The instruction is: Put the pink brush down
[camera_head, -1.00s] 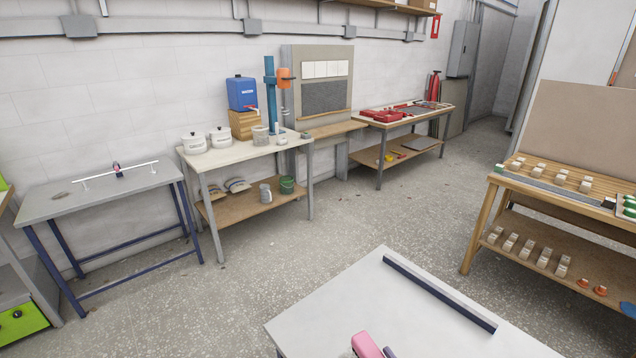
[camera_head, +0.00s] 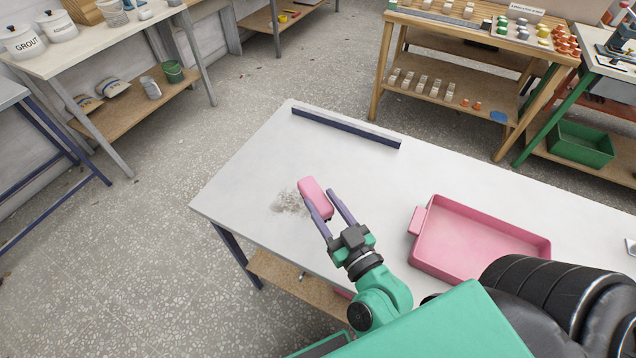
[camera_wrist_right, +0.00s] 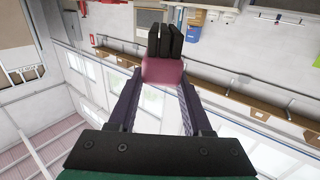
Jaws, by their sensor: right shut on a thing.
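The pink brush (camera_head: 314,192) is held in my right gripper (camera_head: 330,205), over the left part of the white-topped table (camera_head: 245,170). The gripper's two purple fingers are shut on the brush's pink body. In the right wrist view the brush (camera_wrist_right: 163,70) sits between the fingertips (camera_wrist_right: 160,85), with dark bristles at its far end. I cannot tell whether the brush touches the tabletop or is just above it. A grey smudge (camera_head: 290,202) marks the tabletop beside it. My left gripper is not in view.
A pink tray (camera_head: 470,222) stands to the right on the table. A dark-faced strip (camera_head: 345,130) lies along the back edge. The tabletop between strip and tray is clear. A wooden shelf stand (camera_head: 385,60) is behind, across open floor.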

